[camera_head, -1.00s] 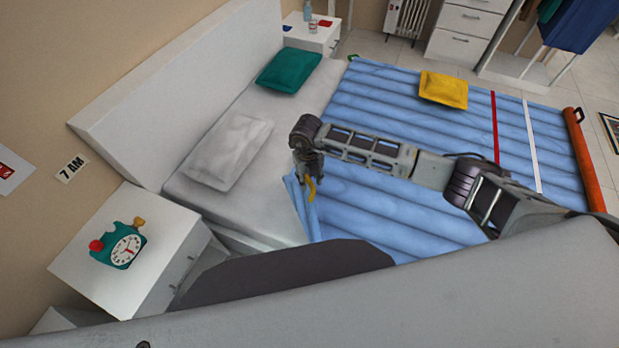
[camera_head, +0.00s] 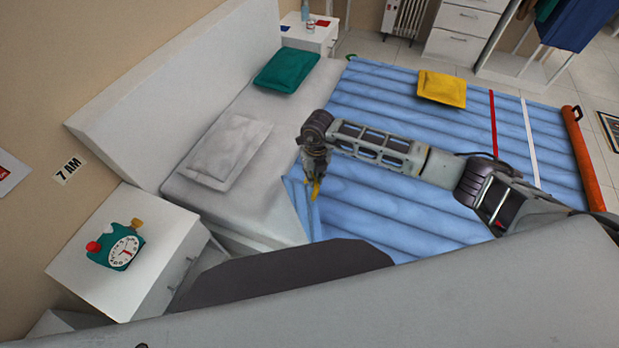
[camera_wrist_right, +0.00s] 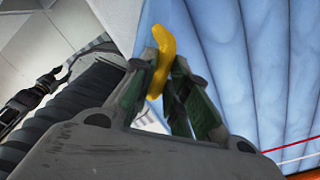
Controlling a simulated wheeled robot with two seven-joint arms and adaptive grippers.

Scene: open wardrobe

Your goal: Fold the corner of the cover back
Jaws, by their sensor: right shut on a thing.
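The blue ribbed cover (camera_head: 400,215) lies over most of the bed; it also fills the right of the right wrist view (camera_wrist_right: 260,70). My right gripper (camera_head: 314,186) is at the cover's near left corner, beside the white mattress. In the right wrist view its fingers (camera_wrist_right: 161,75) are shut on a curved yellow tab (camera_wrist_right: 162,45), which seems to be at the cover's corner. A narrow flap of cover (camera_head: 299,200) rises just left of the gripper. The tab's join to the cover is hard to see. My left gripper is not in view.
A grey pillow (camera_head: 228,150) and green cushion (camera_head: 287,70) lie by the headboard (camera_head: 180,75). A yellow cushion (camera_head: 442,88) rests on the cover's far part. A nightstand (camera_head: 130,285) with a clock (camera_head: 118,248) stands at left. The mattress (camera_head: 262,195) beside the gripper is bare.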

